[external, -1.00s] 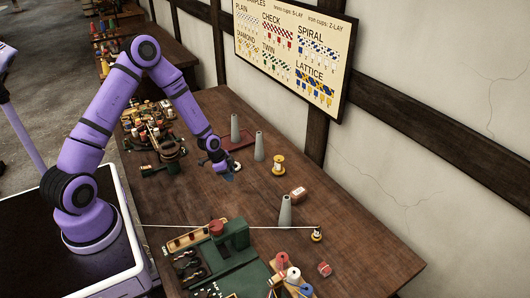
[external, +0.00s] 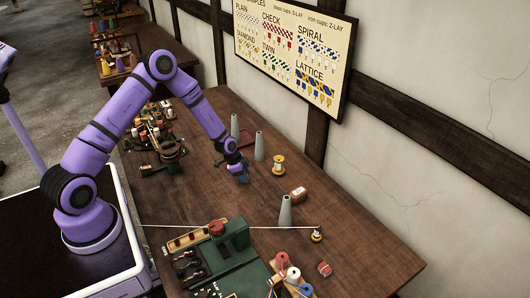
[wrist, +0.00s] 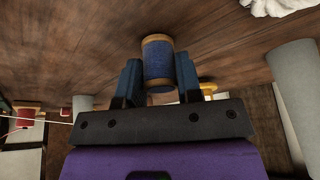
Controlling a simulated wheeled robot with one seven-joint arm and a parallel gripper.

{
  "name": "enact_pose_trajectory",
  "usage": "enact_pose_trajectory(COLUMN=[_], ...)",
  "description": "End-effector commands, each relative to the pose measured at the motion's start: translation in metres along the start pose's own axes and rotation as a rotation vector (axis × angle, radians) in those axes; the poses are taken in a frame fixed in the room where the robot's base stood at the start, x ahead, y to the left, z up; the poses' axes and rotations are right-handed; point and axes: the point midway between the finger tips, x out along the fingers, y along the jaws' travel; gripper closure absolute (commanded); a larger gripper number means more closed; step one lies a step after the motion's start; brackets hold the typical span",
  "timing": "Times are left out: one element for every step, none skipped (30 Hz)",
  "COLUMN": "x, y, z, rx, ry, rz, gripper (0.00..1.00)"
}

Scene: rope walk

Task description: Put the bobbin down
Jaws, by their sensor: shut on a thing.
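The bobbin (wrist: 158,62), wound with dark blue thread between pale wooden ends, sits between the two blue fingers of my gripper (wrist: 158,78) in the wrist view. My gripper is shut on it. In the external view my gripper (external: 243,177) points down low over the wooden table (external: 215,195), left of the grey cones. The bobbin is too small and hidden there to make out. I cannot tell whether its end touches the tabletop.
A green machine (external: 228,245) with a taut cord is in front. Cluttered gear (external: 168,150) stands left. Bare tabletop surrounds my gripper.

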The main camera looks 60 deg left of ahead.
Motion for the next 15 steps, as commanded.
enact_pose_trajectory(x=[-0.0001,0.0001,0.0007,0.0014,0.0021,0.0026,0.0023,0.0022,0.0022,0.0022,0.0022,0.0022,0.0022,0.0022,0.0021], y=[0.0001,0.0001,0.0002,0.0002,0.0002,0.0001,0.0,0.0,0.0,0.0001,0.0001,0.0001,0.0001,0.0001,0.0001], z=[0.0001,0.0001,0.0004,0.0007,0.001,0.0012,0.001,0.001,0.001,0.001,0.001,0.001,0.0011,0.001,0.001], rx=[0.0,0.0,0.0,0.0,0.0,0.0,0.0,0.0,0.0,0.0,0.0,0.0,0.0,0.0,0.0], ry=[0.0,0.0,0.0,0.0,0.0,0.0,0.0,0.0,0.0,0.0,0.0,0.0,0.0,0.0,0.0], rz=[0.0,0.0,0.001,0.001,0.001,0.0,0.0,0.0,0.0,0.0,0.0,0.0,0.0,0.0,0.0], gripper=[0.9,0.9,0.9,0.9,0.9,0.65,0.58,0.51,0.42,0.42,0.42,0.42,0.42,0.42,0.42])
